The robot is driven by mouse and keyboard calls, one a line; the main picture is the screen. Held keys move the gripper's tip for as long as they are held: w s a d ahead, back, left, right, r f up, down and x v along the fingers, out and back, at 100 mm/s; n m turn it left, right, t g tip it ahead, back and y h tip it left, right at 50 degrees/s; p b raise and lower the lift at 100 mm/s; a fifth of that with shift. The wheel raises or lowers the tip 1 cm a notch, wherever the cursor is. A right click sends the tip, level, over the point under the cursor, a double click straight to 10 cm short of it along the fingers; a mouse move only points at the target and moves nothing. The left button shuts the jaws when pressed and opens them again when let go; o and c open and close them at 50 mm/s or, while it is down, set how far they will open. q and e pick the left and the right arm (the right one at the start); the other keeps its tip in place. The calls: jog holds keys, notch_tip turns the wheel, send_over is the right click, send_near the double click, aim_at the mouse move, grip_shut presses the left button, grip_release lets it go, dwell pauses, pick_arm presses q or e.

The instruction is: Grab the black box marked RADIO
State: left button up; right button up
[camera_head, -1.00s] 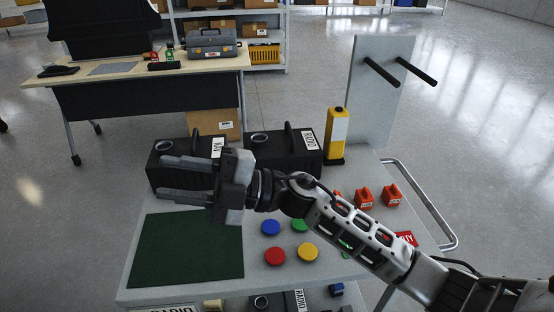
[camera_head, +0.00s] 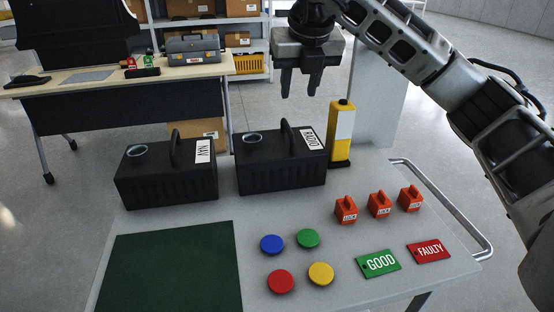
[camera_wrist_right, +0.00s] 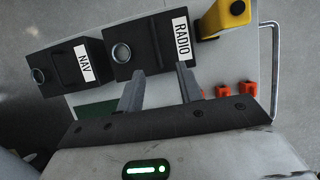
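The black box marked RADIO (camera_head: 281,165) stands upright on the grey cart, with a handle on top and a white label at its right end. In the right wrist view the RADIO box (camera_wrist_right: 150,48) lies just beyond my fingers. My right gripper (camera_head: 301,92) is raised above and slightly right of the RADIO box, fingers pointing down, apart from it. In the wrist view its two fingers (camera_wrist_right: 160,84) stand apart with nothing between them. My left gripper is in neither view.
A similar black box marked NAV (camera_head: 165,176) stands left of the RADIO box. A yellow device (camera_head: 341,135) stands close on the right.

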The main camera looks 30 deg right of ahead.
send_over(288, 126)
jog(key=s, duration=0.3)
notch_tip(288, 126, down, 6)
jog(key=shift+w, duration=0.15)
jog(key=shift+w+a+x, duration=0.1)
jog(key=shift+a+x, duration=0.05)
jog(key=shift+x, duration=1.15)
jog(key=shift+w+a+x, duration=0.1)
jog(key=shift+x, duration=1.2)
grip_shut()
jog(key=shift+r, duration=0.1)
jog(key=shift+w+r, duration=0.15)
jog(key=shift+r, duration=0.05)
